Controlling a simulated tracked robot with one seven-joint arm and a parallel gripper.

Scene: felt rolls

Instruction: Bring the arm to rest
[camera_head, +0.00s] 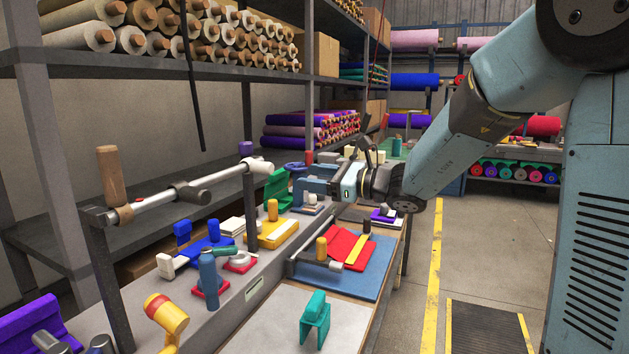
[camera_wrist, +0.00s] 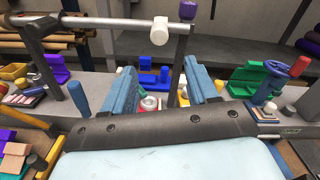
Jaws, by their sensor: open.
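My gripper (camera_head: 308,187) is at the end of my arm, which reaches in from the upper right in the head view. It is held over the far part of the workbench, pointing left toward the shelving. In the wrist view, the two blue fingers of my gripper (camera_wrist: 161,78) stand well apart. Nothing is clamped between them. The blue, red and white items seen through the gap lie beyond them on the bench. In the head view the fingers are small and partly blend with the blue items behind.
A metal rail (camera_head: 225,178) on posts runs above the bench. A blue mat (camera_head: 376,270) carries red felt and a yellow strip. A teal clamp (camera_head: 315,320) stands on a pale board at the front. Shelves of rolls (camera_head: 130,40) rise behind. The floor (camera_head: 480,245) at right is open.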

